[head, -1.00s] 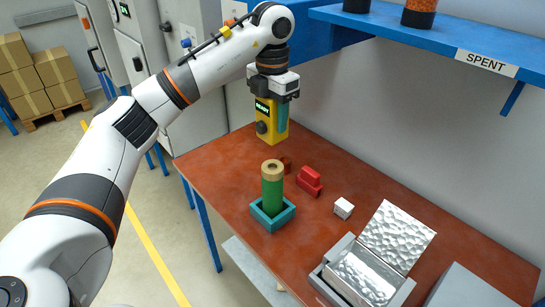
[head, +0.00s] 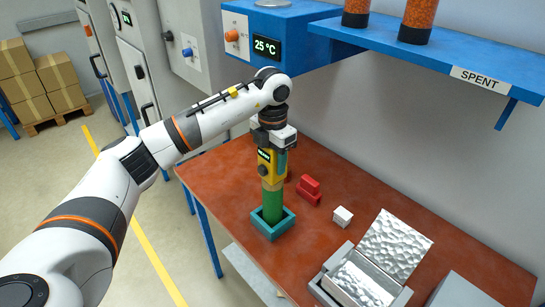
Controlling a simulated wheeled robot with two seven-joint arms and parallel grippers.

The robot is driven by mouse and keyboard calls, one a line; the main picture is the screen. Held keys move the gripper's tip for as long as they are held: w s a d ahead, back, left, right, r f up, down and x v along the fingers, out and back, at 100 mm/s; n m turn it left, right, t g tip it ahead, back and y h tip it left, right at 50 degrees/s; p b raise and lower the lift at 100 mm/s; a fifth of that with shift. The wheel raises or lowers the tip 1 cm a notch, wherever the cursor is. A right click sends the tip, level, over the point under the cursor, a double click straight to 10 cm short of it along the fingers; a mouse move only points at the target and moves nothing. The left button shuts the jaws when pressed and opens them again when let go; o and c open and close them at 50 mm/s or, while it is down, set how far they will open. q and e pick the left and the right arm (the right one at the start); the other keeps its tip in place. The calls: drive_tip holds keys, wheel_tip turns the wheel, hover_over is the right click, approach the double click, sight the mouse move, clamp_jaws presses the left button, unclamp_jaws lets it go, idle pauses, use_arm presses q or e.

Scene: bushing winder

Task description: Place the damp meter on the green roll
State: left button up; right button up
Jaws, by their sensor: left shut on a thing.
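The green roll (head: 272,206) stands upright in a teal square tray (head: 272,231) on the brown table. The yellow damp meter (head: 267,171), with a small dark display and a dark knob, is upright directly above the roll. Its lower end meets or overlaps the roll's tan top in the picture; I cannot tell whether they touch. My left gripper (head: 277,143) is shut on the damp meter from above. My right gripper is not in view.
Red blocks (head: 309,190) and a white cube (head: 342,216) lie right of the roll. An open metal box (head: 360,280) is at the front right. A blue shelf marked SPENT (head: 470,68) holds orange-filled jars. A blue unit reading 25 °C (head: 267,47) is behind my arm.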

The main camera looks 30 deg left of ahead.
use_arm(q)
drive_tip(key=o, duration=1.1)
drive_tip(key=shift+r, duration=0.6)
wheel_tip(320, 180, up, 10)
drive_tip(key=shift+f+b, duration=0.1)
drive_tip(key=shift+b, duration=1)
drive_tip(key=shift+r, duration=0.65)
